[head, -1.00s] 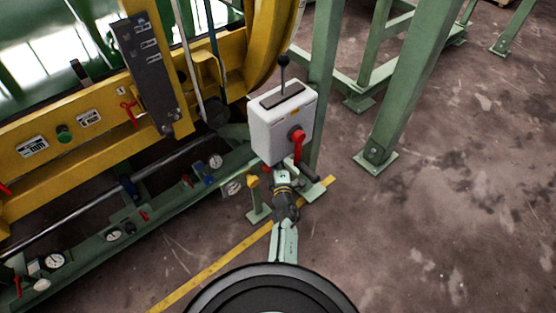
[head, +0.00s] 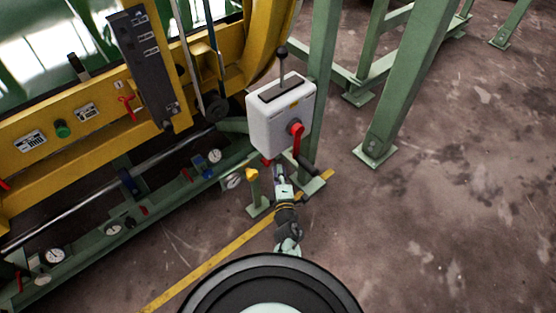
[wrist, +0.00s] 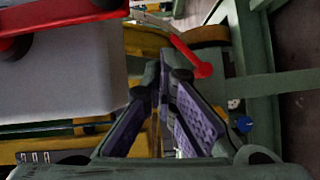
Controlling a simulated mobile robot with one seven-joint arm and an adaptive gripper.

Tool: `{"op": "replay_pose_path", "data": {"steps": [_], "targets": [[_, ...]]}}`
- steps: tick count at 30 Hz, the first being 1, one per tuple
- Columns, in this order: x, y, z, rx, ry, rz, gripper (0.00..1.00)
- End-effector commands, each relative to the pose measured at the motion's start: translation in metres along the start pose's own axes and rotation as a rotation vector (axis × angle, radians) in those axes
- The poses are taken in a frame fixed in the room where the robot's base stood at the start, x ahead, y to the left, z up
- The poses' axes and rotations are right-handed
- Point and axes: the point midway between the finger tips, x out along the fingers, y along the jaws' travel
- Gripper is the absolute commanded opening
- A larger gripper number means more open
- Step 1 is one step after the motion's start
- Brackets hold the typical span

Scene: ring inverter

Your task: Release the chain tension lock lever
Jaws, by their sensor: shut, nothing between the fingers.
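No label readable here marks the chain tension lock lever, so I cannot tell which lever it is. A red lever (wrist: 191,56) stands slanted just beyond my fingertips in the wrist view. A small red part (head: 267,161) shows under the white box in the head view; I cannot tell if it is the same lever. Another red lever (head: 127,106) sits on the yellow frame at left. My gripper (wrist: 168,75) is shut and empty, its fingers converging below and left of the slanted lever, with no clear contact. In the head view my gripper (head: 280,170) is partly hidden beneath the box.
A white control box (head: 280,118) with a black-knobbed stick and a red rotary handle (head: 296,130) stands directly above my gripper. It fills the wrist view's left side (wrist: 70,85). A green post (head: 322,80) rises behind it. Gauges line the green rail at left. Open floor lies right.

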Motion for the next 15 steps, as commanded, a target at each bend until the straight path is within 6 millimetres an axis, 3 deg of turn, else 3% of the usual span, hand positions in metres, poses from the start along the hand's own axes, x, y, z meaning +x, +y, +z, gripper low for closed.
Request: {"op": "replay_pose_path", "data": {"steps": [6,15], "targets": [[-0.029,0.000,0.000,0.000,0.000,0.000,0.00],[-0.034,0.001,0.000,0.001,0.000,0.001,0.00]]}}
